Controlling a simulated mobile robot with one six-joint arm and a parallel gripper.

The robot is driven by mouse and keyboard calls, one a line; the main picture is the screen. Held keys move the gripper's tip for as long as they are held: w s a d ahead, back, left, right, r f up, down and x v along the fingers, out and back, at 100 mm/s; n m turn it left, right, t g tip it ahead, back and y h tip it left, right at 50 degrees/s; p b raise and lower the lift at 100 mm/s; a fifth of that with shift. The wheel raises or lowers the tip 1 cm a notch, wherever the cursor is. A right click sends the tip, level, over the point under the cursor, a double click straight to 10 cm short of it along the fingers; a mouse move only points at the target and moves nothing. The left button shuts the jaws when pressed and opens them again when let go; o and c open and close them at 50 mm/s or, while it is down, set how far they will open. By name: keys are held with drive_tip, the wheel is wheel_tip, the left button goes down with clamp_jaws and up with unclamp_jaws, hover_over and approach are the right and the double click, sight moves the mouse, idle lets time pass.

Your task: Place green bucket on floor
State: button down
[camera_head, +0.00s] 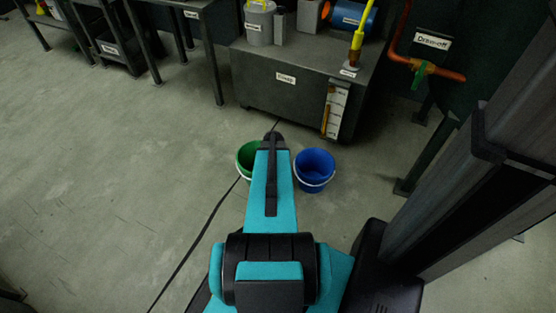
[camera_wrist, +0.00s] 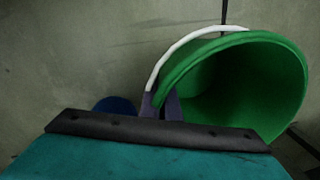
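The green bucket (camera_head: 245,156) shows in the head view just left of my arm's end, which hides its right part. In the wrist view the green bucket (camera_wrist: 235,85) is large and close, tilted in the picture, with its opening in view and a white handle (camera_wrist: 195,38). The dark purple fingers of my gripper (camera_wrist: 160,103) stand at its left rim, near the handle's end, and look closed on the rim. The bucket looks much nearer the wrist camera than the blue bucket. Its base and any gap to the floor are hidden.
A blue bucket (camera_head: 314,168) with a white handle stands on the floor right of my arm, and shows in the wrist view (camera_wrist: 115,104). A grey cabinet (camera_head: 290,85) stands behind. A red pipe with a green valve (camera_head: 422,75) is at right. The floor at left is clear, crossed by a dark line.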

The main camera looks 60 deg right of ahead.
drive_tip(key=w+a+r+n, duration=0.2)
drive_tip(key=w+a+r, duration=0.3)
drive_tip(key=w+r, duration=0.4)
drive_tip(key=w+a+r+n, duration=0.2)
drive_tip(key=w+a+r, duration=0.4)
drive_tip(key=w, duration=0.5)
drive_tip(key=w+a+r+n, duration=0.2)
drive_tip(key=w+a+r, duration=0.3)
drive_tip(key=w+r, duration=0.45)
drive_tip(key=w+a+r+n, duration=0.2)
drive_tip(key=w+a+r, duration=0.2)
drive_tip(key=a+r, duration=0.7)
drive_tip(key=w+a+r+n+y, duration=0.1)
drive_tip(key=w+a+r+n, duration=0.2)
drive_tip(key=a+r, duration=0.9)
drive_tip(key=w+a, duration=0.1)
drive_tip(key=a, duration=0.6)
drive_tip(key=shift+a+r, duration=0.3)
drive_tip(key=shift+a, duration=0.05)
drive_tip(key=shift+w, duration=0.1)
